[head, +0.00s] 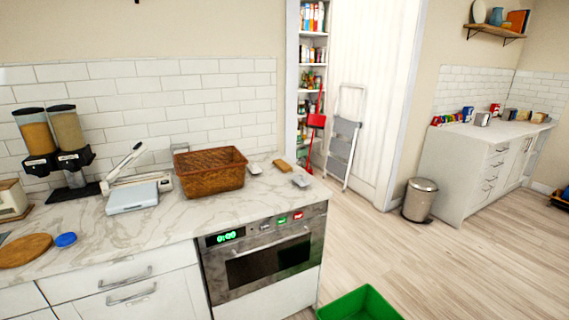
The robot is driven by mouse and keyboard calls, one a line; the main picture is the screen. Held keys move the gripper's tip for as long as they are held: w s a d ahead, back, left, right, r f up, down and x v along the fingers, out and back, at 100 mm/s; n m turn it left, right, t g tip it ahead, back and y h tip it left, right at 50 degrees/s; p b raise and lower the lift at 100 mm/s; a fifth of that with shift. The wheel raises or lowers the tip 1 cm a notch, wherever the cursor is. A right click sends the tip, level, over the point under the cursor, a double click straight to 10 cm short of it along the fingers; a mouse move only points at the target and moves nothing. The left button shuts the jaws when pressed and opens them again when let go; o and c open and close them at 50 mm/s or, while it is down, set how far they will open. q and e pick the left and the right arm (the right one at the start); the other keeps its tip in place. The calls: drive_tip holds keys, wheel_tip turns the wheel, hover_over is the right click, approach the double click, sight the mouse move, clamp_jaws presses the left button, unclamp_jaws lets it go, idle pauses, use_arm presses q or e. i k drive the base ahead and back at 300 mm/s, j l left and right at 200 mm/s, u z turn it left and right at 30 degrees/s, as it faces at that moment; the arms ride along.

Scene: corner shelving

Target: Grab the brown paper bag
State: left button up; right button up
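I cannot make out a brown paper bag in the head view. A brown woven basket (210,178) sits on the marble counter (235,213), near its back wall. A small tan block (282,166) lies to the right of the basket. Small tan items (540,117) stand on the far right counter, too small to identify. Neither of my grippers is in view.
A green crate (360,304) is on the floor at the bottom, right of the oven (265,253). A metal bin (420,199) stands by the far cabinets. A stepladder (342,145) and a red broom (316,121) stand by the shelves. Wooden floor is free between.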

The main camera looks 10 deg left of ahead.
sight(280, 164)
drive_tip(key=i+l+z, duration=1)
drive_tip(key=i+z, duration=0.2)
drive_tip(key=i+l+z, duration=0.2)
drive_tip(key=i, duration=0.35)
drive_tip(key=i+z, duration=0.2)
drive_tip(key=i, duration=0.35)
drive_tip(key=i+j+u, duration=0.1)
drive_tip(key=i+u, duration=0.2)
drive_tip(key=i, duration=0.35)
drive_tip(key=i+u, duration=0.35)
drive_tip(key=i, duration=0.3)
drive_tip(key=i+l+u, duration=0.3)
drive_tip(key=i, duration=0.3)
drive_tip(key=i+j+u, duration=0.1)
drive_tip(key=i+u, duration=0.65)
drive_tip(key=u, duration=0.2)
drive_tip(key=i+l+u, duration=0.2)
drive_tip(key=i+u, duration=0.25)
drive_tip(key=i+j+u, duration=0.2)
drive_tip(key=u, duration=0.2)
drive_tip(key=i+j+u, duration=0.1)
drive_tip(key=i+u, duration=0.55)
drive_tip(key=u, duration=0.2)
drive_tip(key=i+u, duration=0.25)
drive_tip(key=u, duration=0.15)
drive_tip(key=i+l+u, duration=0.2)
drive_tip(key=u, duration=0.2)
drive_tip(key=i+l, duration=0.05)
drive_tip(key=i, duration=0.05)
